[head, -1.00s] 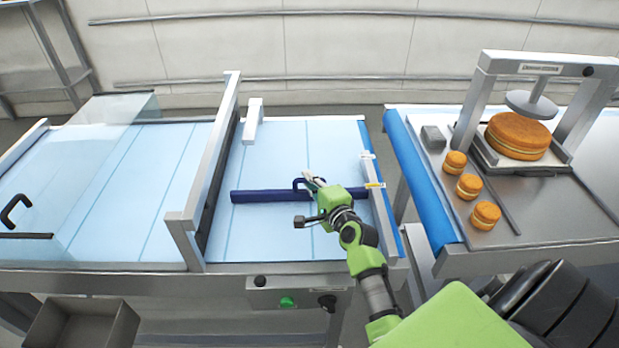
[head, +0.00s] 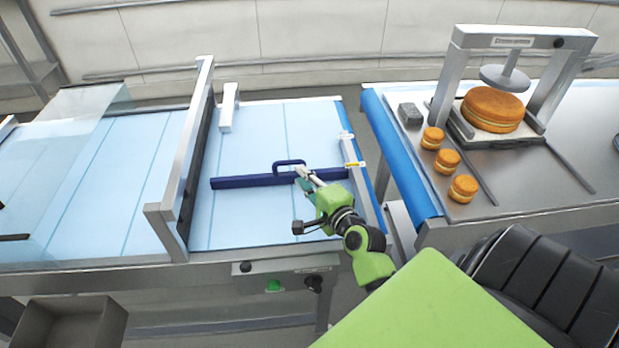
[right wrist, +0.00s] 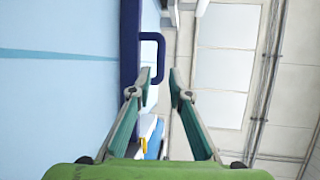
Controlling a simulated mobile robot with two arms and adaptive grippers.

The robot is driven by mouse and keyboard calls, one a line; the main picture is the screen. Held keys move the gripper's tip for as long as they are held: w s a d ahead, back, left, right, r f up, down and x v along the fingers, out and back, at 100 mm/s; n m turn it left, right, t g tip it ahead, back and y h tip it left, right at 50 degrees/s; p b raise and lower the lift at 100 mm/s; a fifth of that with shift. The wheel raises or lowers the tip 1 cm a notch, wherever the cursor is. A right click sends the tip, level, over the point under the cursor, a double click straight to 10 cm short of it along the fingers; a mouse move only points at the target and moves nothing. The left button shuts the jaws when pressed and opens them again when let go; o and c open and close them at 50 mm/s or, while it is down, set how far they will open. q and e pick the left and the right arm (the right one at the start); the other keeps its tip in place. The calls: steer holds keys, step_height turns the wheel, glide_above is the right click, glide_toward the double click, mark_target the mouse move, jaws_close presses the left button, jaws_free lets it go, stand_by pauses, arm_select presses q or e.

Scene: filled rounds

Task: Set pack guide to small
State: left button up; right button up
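The pack guide (head: 240,182) is a dark blue bar lying across the light blue belt, with a loop handle (head: 289,163) on its far side. Its right end is near the small marked labels on the side rail (head: 350,150); I cannot read them. My right gripper (head: 300,172) is beside the handle's right part, over the bar. In the right wrist view its fingers (right wrist: 160,76) are apart, and the handle's outer part (right wrist: 158,50) shows just beyond and between the tips. I cannot tell whether they touch it. My left gripper is out of view.
A metal gate (head: 190,150) stands across the belt to the left, with a light post (head: 229,105) beyond the guide. To the right, a table holds a press frame (head: 520,38), a large cake (head: 492,108) and 3 small ones (head: 447,161). A grey bin (head: 75,322) is below left.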

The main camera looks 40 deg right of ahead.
steer(key=shift+v, duration=1.75)
steer(key=shift+s+f, duration=0.1)
